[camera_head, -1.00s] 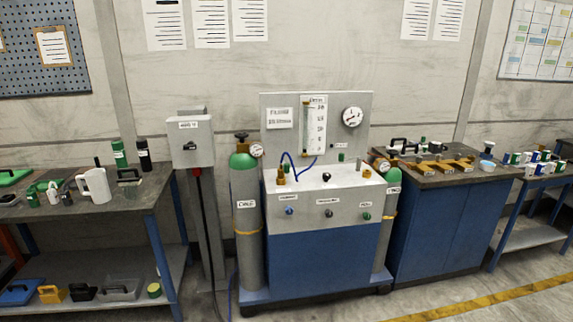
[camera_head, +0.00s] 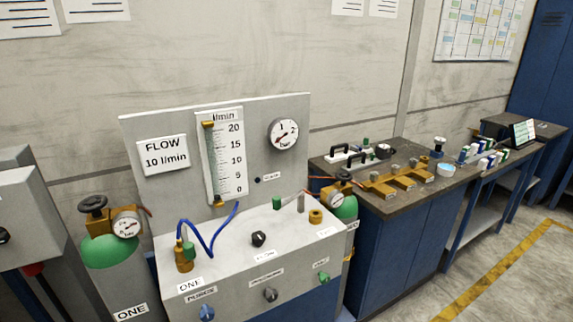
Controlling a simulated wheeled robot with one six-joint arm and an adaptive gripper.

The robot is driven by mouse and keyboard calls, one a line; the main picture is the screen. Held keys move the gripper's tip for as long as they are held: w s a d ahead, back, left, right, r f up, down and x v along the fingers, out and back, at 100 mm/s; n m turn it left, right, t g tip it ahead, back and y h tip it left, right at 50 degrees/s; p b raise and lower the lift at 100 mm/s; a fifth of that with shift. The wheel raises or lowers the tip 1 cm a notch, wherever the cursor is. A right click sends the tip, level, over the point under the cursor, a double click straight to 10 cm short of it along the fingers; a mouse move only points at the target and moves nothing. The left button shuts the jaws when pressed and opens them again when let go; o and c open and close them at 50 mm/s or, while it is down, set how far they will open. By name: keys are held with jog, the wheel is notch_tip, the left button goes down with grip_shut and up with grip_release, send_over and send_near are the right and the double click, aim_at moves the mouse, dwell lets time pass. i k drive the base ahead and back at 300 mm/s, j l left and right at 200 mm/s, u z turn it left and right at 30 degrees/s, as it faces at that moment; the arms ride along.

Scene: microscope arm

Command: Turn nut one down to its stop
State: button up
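A brass fitting (camera_head: 184,262) stands upright on the white top of the console (camera_head: 225,268), by a label reading ONE (camera_head: 190,284). A blue hose (camera_head: 212,246) rises from it and loops to the right, up towards the flow panel. A green part sits beside the hose at the fitting's top. Whether a gap shows under the nut is too small to tell. A second brass nut (camera_head: 316,216) sits at the right of the console top, with no hose seen on it. My gripper is not in view.
A green cylinder marked ONE (camera_head: 108,251) with a gauge stands left of the console. Another cylinder (camera_head: 346,208) stands at its right. The upright panel (camera_head: 262,190) with flow scale and gauge backs the console. A bench (camera_head: 365,204) with brass parts is to the right.

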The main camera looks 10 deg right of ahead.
aim_at(374, 177)
jog(key=i+j+z, duration=0.15)
jog(key=i+z, duration=0.3)
jog(key=i+j+z, duration=0.45)
jog(key=i+l, duration=0.05)
jog(key=l, duration=0.05)
